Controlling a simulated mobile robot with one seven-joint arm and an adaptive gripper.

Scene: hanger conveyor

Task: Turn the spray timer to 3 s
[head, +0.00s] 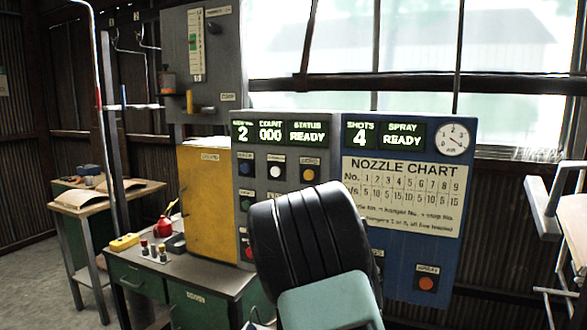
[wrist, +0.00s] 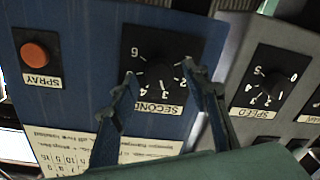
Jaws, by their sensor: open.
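The spray timer (wrist: 157,58) is a black dial plate labelled SECONDS on the blue panel, upside down in the wrist view. Its round dark knob sits in the middle, with white numerals around it. I cannot tell clearly which number the knob points to. My gripper (wrist: 159,73) is open, with one finger on each side of the knob in the picture. I cannot tell whether either finger touches it. In the head view my dark arm hides the timer and my fingers.
An orange SPRAY button (wrist: 35,52) sits left of the timer in the wrist view; it also shows in the head view (head: 427,284). A SPEED dial (wrist: 270,88) is on the grey panel at right. The nozzle chart (head: 405,190) is above. A workbench (head: 205,280) stands at left.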

